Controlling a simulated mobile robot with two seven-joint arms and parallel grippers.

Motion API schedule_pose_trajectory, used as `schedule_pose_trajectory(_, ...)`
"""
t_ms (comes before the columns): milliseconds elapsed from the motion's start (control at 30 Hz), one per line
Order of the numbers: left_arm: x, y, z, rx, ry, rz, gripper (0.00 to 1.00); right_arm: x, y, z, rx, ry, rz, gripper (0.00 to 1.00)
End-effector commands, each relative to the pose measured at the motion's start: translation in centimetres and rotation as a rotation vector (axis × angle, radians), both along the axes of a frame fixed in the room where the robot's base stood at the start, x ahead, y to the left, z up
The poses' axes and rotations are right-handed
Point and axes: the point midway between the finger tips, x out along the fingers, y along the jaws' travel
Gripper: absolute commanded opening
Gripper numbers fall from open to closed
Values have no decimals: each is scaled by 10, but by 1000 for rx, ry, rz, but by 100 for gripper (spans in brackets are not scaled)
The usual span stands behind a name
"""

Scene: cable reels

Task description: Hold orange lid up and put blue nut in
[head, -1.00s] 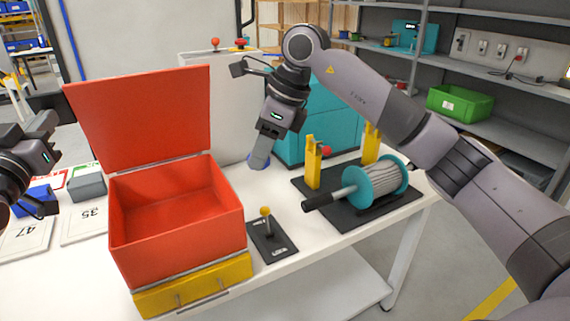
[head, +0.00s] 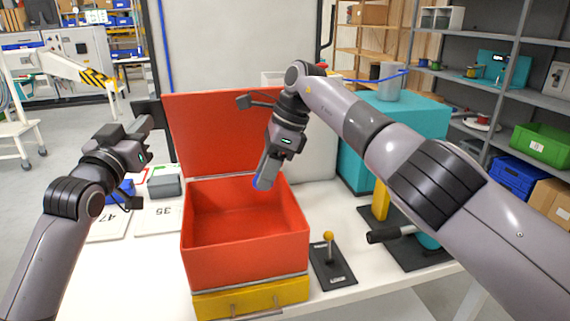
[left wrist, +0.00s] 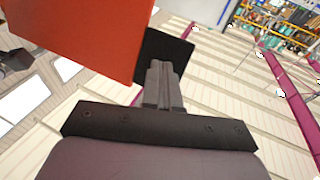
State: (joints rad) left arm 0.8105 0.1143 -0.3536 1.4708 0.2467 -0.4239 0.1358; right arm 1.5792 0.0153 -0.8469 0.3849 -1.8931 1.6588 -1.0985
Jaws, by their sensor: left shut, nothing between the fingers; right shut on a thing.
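The orange-red lid (head: 222,130) stands raised at the back of the open orange-red box (head: 240,255). My left gripper (head: 147,123) is shut and empty at the lid's left edge, by a black plate (head: 152,112). The left wrist view shows its closed fingers (left wrist: 164,72) in front of that plate (left wrist: 165,55), with the lid (left wrist: 80,30) at upper left; whether they touch is unclear. My right gripper (head: 265,180) points down over the box's right rear part. It is shut on the blue nut (head: 259,184), which is mostly hidden by the fingers. The visible box floor looks empty.
A yellow drawer base (head: 250,298) lies under the box. A yellow-knobbed lever (head: 329,250) stands right of it. A reel stand with a black handle (head: 383,236) is further right, partly behind my right arm. A grey box (head: 165,182) and numbered mats (head: 158,220) lie left.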

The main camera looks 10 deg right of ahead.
Motion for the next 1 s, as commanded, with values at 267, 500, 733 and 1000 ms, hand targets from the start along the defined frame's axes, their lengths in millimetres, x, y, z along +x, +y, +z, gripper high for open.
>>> schedule_pose_trajectory(267, 0, 0, 0, 0, 1, 1, 0, -6, 24, -14, 0, 2, 108, 10)
schedule_pose_trajectory(500, 0, 0, 0, 0, 1, 1, 0, -8, 28, -31, 1, 2, 134, 10)
schedule_pose_trajectory(733, 0, 0, 0, 0, 1, 1, 0, -9, 28, -58, 1, 3, 133, 10)
schedule_pose_trajectory(1000, 0, 0, 0, 0, 1, 1, 0, -9, 28, -90, 1, 2, 132, 10)
